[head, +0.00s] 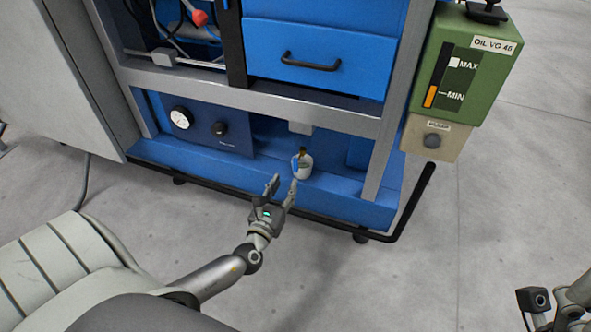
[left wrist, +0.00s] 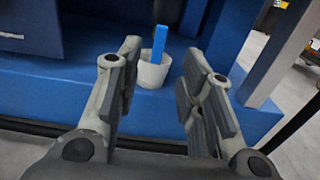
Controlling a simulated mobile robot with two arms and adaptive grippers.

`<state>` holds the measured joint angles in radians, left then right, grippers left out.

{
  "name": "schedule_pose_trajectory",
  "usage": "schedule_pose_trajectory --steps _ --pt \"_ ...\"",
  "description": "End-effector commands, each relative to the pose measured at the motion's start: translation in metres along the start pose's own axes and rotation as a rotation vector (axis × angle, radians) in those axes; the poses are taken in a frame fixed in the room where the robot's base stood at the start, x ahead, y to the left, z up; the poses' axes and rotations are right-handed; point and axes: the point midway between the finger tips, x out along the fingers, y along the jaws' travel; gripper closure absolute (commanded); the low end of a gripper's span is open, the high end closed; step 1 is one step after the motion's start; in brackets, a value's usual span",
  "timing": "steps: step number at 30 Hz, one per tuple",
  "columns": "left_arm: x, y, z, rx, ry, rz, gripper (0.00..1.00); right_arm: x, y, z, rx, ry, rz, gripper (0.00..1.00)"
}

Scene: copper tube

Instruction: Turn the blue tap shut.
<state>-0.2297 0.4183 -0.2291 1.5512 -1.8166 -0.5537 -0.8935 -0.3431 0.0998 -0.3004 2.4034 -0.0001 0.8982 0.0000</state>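The blue tap handle (head: 295,163) is a narrow blue bar at a small whitish round body (head: 304,170) low in the blue cabinet's base. In the left wrist view the handle (left wrist: 159,44) stands upright, with the whitish body (left wrist: 153,72) below and behind it. My left gripper (head: 283,186) is open and empty, just in front of the tap. In the left wrist view its fingers (left wrist: 157,85) stand apart on either side of the handle, which is ahead of them. Part of my right arm (head: 565,308) shows at the lower right; its finger state is unclear.
A blue drawer (head: 320,55) is above, and a green oil tank (head: 468,65) is at right. A black rail (head: 412,200) runs along the base. The floor in front is clear.

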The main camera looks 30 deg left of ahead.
Motion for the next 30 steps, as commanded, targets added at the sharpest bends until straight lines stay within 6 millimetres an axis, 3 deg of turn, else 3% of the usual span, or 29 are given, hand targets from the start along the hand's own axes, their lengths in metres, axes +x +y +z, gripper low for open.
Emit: schedule_pose_trajectory --steps 15,21,30 --pt "0.087 0.001 -0.002 -0.006 0.001 0.003 0.64 0.007 0.0 0.006 -0.008 0.058 -0.025 0.29" --pt "0.1 0.0 -0.001 -0.006 0.003 0.002 0.64 0.01 -0.001 0.007 -0.01 0.066 -0.031 0.29" --pt "0.101 0.0 -0.001 -0.006 0.004 0.002 0.67 0.01 -0.001 0.007 -0.009 0.063 -0.031 0.29"
